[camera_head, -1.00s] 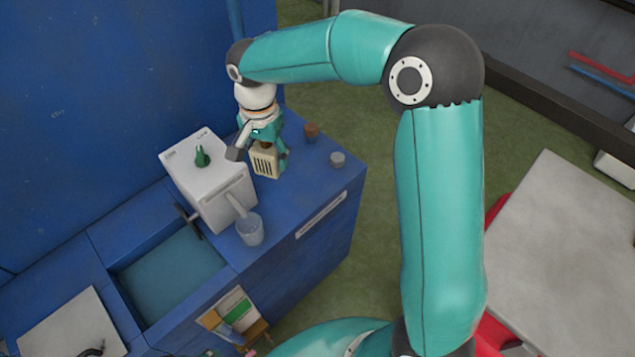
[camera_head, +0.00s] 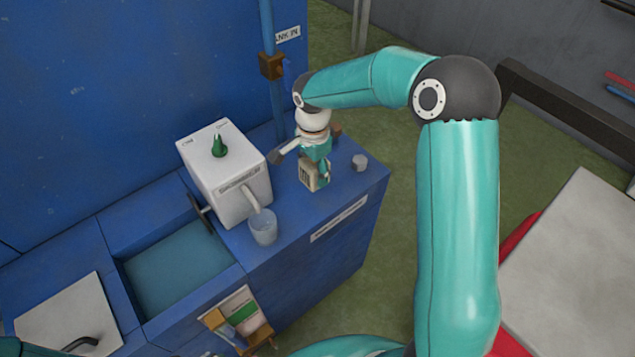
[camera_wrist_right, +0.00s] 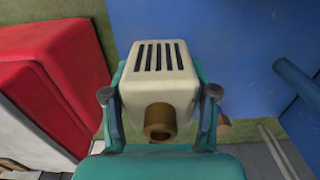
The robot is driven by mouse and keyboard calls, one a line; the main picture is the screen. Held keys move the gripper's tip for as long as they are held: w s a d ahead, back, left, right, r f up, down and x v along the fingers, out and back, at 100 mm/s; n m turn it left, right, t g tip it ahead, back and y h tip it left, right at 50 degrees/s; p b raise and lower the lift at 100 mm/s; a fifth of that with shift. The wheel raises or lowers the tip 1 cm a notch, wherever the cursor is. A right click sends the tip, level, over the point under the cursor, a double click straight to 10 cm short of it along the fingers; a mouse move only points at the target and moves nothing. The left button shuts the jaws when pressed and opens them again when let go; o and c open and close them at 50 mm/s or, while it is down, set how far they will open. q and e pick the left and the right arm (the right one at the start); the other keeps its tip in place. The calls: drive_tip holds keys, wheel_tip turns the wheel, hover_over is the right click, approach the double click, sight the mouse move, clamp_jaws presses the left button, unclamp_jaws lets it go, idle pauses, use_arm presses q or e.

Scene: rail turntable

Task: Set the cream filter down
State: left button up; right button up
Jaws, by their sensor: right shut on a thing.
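The cream filter (camera_head: 308,174) is a small boxy block with dark slots and a brown round stub. My right gripper (camera_head: 318,166) is shut on it, over the blue counter (camera_head: 345,195) right of the white box. I cannot tell whether the filter touches the counter. In the right wrist view the filter (camera_wrist_right: 160,65) sits between the two fingers of the right gripper (camera_wrist_right: 160,95), slots and brown stub facing the camera. My left gripper is not in view.
The white box (camera_head: 225,172) with a green cone stands left of the filter, a clear cup (camera_head: 263,228) under its spout. A small grey cap (camera_head: 360,162) lies right of the filter. A brown piece (camera_head: 336,130) is partly hidden behind the gripper. The sunken basin (camera_head: 178,268) is at left.

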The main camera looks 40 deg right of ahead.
drive_tip(key=shift+f+p, duration=0.35)
drive_tip(key=shift+f, duration=2.8)
drive_tip(key=shift+f, duration=0.1)
drive_tip(key=o, duration=1.3)
wheel_tip(320, 180, up, 12)
drive_tip(key=shift+r+b, duration=0.15)
drive_tip(key=shift+b, duration=0.45)
